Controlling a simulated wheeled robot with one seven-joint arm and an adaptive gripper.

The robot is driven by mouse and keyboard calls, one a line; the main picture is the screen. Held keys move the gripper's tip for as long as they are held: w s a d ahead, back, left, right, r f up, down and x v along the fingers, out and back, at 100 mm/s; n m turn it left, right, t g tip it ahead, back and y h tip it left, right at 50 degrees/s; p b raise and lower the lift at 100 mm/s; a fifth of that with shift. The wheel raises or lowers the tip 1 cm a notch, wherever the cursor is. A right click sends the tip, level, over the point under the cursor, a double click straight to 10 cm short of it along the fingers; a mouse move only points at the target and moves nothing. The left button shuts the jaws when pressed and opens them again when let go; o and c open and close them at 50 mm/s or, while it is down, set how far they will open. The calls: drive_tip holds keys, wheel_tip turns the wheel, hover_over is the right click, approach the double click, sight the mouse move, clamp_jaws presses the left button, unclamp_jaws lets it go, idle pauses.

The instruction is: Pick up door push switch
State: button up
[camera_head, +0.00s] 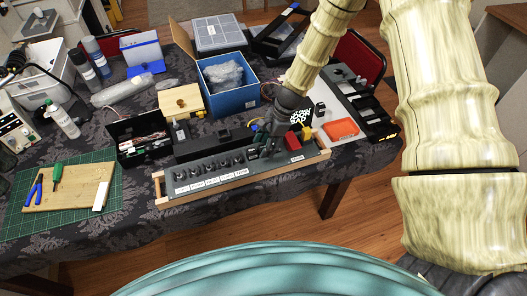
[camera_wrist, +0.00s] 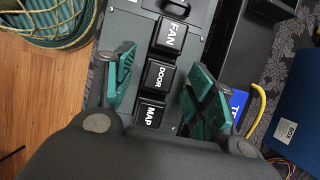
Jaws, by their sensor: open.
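The door push switch (camera_wrist: 158,76) is a black square key marked DOOR in white. In the wrist view it sits on the grey panel (camera_wrist: 134,38) between the FAN switch (camera_wrist: 168,38) and the MAP switch (camera_wrist: 150,111). My gripper (camera_wrist: 163,84) is open, with one green finger on each side of this row. No finger visibly touches the DOOR key, and nothing is held. In the head view my gripper (camera_head: 268,137) is low over the right part of the long switch panel (camera_head: 207,169); the DOOR label is too small to read there.
A red block (camera_head: 292,141) is just right of my gripper. A blue key (camera_wrist: 238,102) and a yellow cable (camera_wrist: 258,105) lie beyond the right finger. A blue box (camera_head: 230,98) stands behind, and an orange case (camera_head: 341,128) lies to the right.

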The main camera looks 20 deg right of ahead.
drive_tip(key=c, duration=1.1)
drive_tip(key=shift+r, duration=0.1)
